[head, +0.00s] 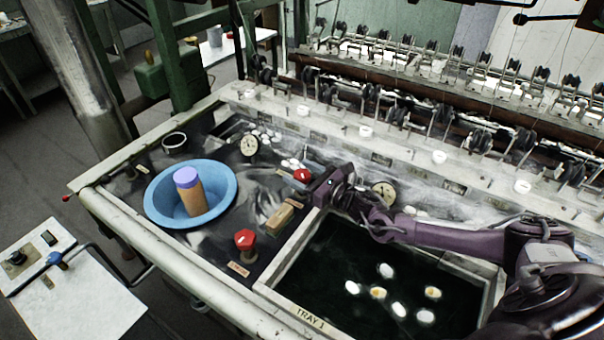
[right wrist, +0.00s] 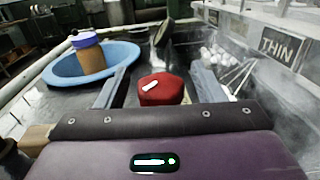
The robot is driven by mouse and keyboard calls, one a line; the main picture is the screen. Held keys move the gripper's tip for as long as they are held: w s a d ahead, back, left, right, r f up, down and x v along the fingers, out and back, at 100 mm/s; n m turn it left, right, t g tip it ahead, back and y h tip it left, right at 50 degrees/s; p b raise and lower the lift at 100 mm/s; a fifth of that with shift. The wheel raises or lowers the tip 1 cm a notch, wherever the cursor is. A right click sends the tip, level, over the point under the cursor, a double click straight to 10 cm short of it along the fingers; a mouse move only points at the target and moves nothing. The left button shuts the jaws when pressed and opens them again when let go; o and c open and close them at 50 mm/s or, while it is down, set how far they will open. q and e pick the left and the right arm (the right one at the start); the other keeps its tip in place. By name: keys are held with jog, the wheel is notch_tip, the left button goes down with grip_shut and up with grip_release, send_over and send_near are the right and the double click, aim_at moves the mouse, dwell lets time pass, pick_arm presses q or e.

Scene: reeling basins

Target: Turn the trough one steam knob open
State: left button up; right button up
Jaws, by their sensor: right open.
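A red knob (head: 303,176) with a white mark sits on the dark basin top, beside the upper left corner of the tray. A second red knob (head: 244,239) stands nearer the front edge, with a small tag in front of it. The tags are too small to read, so I cannot tell which knob is trough one's. My right gripper (head: 317,187) is at the upper knob. In the right wrist view its open fingers stand on either side of that red knob (right wrist: 160,88), with gaps at both sides. My left gripper is out of view.
A blue bowl (head: 160,211) holding a brown cylinder with a purple top (head: 189,190) stands left. A wooden block (head: 280,217) lies between the knobs. Round gauges (head: 249,145) stand behind. A dark water tray (head: 318,275) with several cocoons lies under my right arm.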

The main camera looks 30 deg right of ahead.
aim_at(302, 173)
notch_tip(302, 173, up, 20)
jog(key=b, duration=0.2)
jog(key=shift+b, duration=0.3)
dwell(0.3)
